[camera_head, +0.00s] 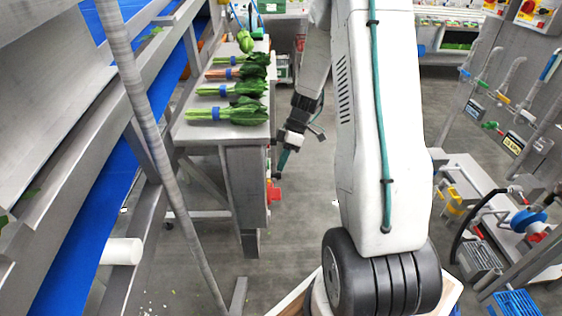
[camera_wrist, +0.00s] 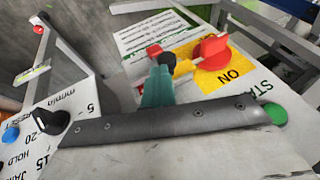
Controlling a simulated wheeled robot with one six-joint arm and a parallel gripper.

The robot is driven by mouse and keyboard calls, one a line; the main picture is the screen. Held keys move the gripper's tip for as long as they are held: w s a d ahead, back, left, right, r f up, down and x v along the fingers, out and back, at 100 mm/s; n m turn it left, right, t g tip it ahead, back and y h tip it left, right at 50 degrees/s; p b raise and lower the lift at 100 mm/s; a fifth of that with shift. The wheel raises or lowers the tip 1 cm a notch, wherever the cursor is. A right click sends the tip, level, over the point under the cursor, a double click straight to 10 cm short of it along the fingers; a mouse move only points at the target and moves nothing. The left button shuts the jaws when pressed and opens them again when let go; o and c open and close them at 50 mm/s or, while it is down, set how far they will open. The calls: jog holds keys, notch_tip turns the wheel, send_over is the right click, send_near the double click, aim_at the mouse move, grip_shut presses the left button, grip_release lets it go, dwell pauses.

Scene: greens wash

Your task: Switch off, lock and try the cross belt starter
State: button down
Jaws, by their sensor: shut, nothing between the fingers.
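The starter box (camera_head: 247,185) stands on a post at the near end of the bunched-greens table, its face turned right. Its red switch (camera_head: 273,191) sticks out there. In the wrist view the red switch (camera_wrist: 211,50) sits on a yellow plate (camera_wrist: 238,80) marked ON, with a green start button (camera_wrist: 276,113) beside it. My gripper (camera_head: 280,176) is shut and empty, pointing down just above the switch. Its teal fingers with a dark tip (camera_wrist: 166,60) show beside the switch's red and yellow parts; I cannot tell whether they touch. No lock is seen on this switch.
Several bunches of greens (camera_head: 225,113) lie on the table (camera_head: 200,133). A blue belt (camera_head: 85,215) runs along the left. A bench (camera_head: 480,185) with padlock-like items, a hose and blue and grey baskets is at right. Open floor lies between.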

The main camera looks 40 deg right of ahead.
jog(key=w+d+v, duration=0.1)
jog(key=w+v, duration=0.1)
jog(key=v, duration=1)
jog(key=shift+w+d, duration=0.2)
jog(key=shift+d, duration=0.05)
jog(key=shift+s, duration=0.1)
